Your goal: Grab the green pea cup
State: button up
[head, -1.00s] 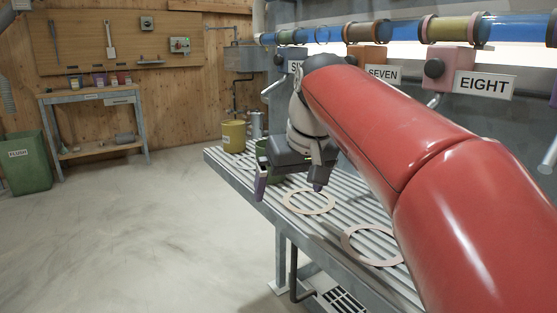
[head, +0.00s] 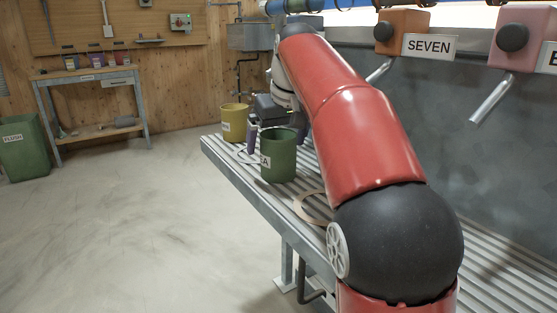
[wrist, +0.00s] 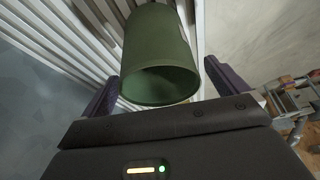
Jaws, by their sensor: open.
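The green pea cup (head: 279,163) stands upright on the slatted bench, with part of its label showing. My gripper (head: 275,137) is on the far side of the cup in the head view, low by its rim, with one dark purple finger visible to the left of the cup. In the wrist view the green cup (wrist: 160,45) lies between the two spread fingers of my gripper (wrist: 163,75), its open mouth facing the palm. The jaws are open, with a gap visible on the right side. Contact on the left side cannot be told.
A yellow cup (head: 235,113) stands behind at the bench's far end. Dispensers with handles, one labelled SEVEN (head: 430,46), hang above.

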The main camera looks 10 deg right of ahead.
jog(key=shift+w+a+f, duration=0.1)
jog(key=shift+w+f, duration=0.05)
jog(key=shift+f, duration=0.3)
jog(key=c, duration=1.1)
